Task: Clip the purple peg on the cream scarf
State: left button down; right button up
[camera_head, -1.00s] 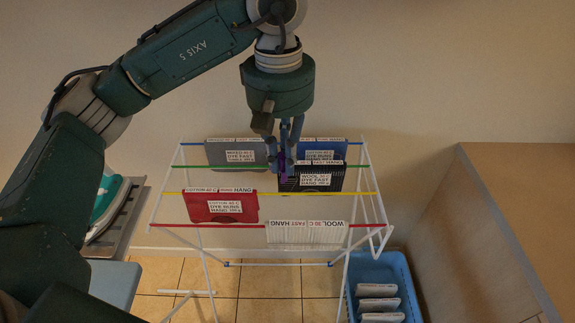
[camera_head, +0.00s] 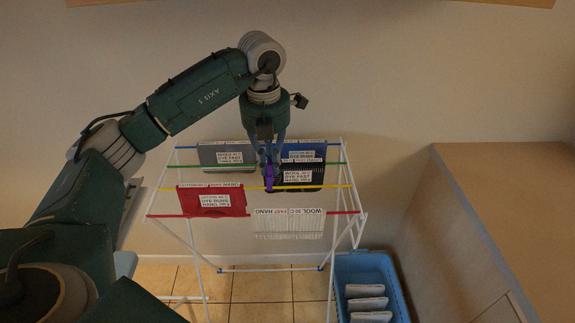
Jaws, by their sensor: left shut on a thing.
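My left gripper (camera_head: 269,164) points down over the drying rack and is shut on the purple peg (camera_head: 269,179). The peg shows in front of the left edge of the black scarf, near the yellow rail; I cannot tell its exact height above the rails. The cream scarf (camera_head: 288,225), pale with a fringed look and a white "WOOL" label strip along its top, hangs on the red rail at the front right of the rack. The gripper and peg are apart from it, farther back and slightly left. My right gripper is not in view.
A red cloth (camera_head: 211,202) hangs on the yellow rail, left of the cream scarf. Grey (camera_head: 226,155), blue (camera_head: 304,149) and black (camera_head: 300,177) cloths hang farther back. A blue basket (camera_head: 397,283) with folded items stands right of the rack, beside a wooden counter (camera_head: 490,220).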

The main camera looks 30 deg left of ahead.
aim_at(269, 187)
pick_arm(q)
jog(key=shift+a+f+n, duration=0.2)
jog(key=shift+f+n, duration=0.1)
jog(key=shift+n, duration=0.3)
jog(key=shift+w+f, duration=0.1)
jog(key=shift+f+b, duration=0.5)
jog(key=shift+f, duration=0.05)
jog(key=shift+s+d+f+b, duration=0.1)
jog(key=shift+s+f+b, duration=0.05)
jog(key=shift+f+b, duration=0.6)
jog(key=shift+s+d+f+b, duration=0.1)
jog(key=shift+s+f+b, duration=0.1)
jog(key=shift+f+b, duration=0.55)
jog(key=shift+s+d+f+b, duration=0.15)
jog(key=shift+f+b, duration=0.2)
jog(key=shift+f, duration=0.7)
jog(key=shift+s+d+f+b, duration=0.1)
jog(key=shift+s+f+b, duration=0.05)
jog(key=shift+f+b, duration=0.55)
jog(key=shift+s+f+b, duration=0.15)
jog(key=shift+f+b, duration=0.3)
jog(key=shift+f, duration=0.45)
jog(key=shift+f+b, duration=0.4)
jog(key=shift+f, duration=0.15)
jog(key=c, duration=1.7)
grip_release()
